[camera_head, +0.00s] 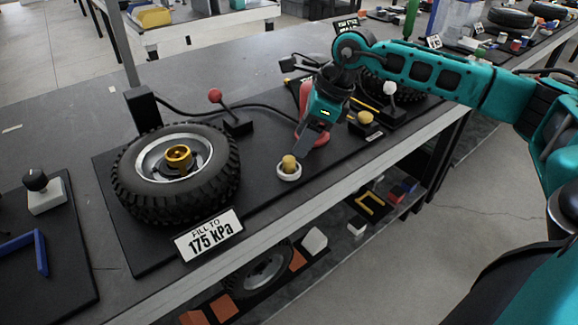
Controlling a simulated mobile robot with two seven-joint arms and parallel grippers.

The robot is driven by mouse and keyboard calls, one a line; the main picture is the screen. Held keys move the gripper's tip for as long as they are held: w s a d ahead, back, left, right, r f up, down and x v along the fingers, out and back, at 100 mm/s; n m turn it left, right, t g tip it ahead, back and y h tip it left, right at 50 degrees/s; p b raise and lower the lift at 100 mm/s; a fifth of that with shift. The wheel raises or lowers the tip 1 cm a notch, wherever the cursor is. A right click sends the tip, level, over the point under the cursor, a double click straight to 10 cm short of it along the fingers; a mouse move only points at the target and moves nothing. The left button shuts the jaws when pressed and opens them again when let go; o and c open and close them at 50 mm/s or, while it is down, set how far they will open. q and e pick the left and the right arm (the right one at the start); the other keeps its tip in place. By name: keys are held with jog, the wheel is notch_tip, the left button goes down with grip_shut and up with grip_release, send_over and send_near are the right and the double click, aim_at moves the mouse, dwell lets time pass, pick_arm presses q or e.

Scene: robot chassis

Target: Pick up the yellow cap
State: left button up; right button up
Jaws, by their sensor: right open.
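A small yellow cap (289,163) sits upright on a white ring (289,174) near the front edge of the black board, right of the tyre. A second yellow knob-like piece (365,118) stands on a dark block farther right. My right gripper (304,146) reaches down from the upper right, open, with its fingers just above and right of the cap on the white ring. Whether a finger touches this cap is hard to tell. My left gripper is out of view.
A tyre with a gold hub (178,157) lies left on the board, behind a sign (209,236) reading 175 kPa. A red-knobbed lever (215,96) and a white-knobbed lever (390,89) stand behind. A red object (305,95) is partly hidden by my gripper.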

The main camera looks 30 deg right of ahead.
aim_at(289, 158)
jog(key=x, duration=0.5)
jog(key=shift+w+a+f, duration=0.2)
jog(key=shift+a+f, duration=0.1)
jog(key=shift+a, duration=0.05)
grip_shut()
jog(key=shift+r, duration=0.15)
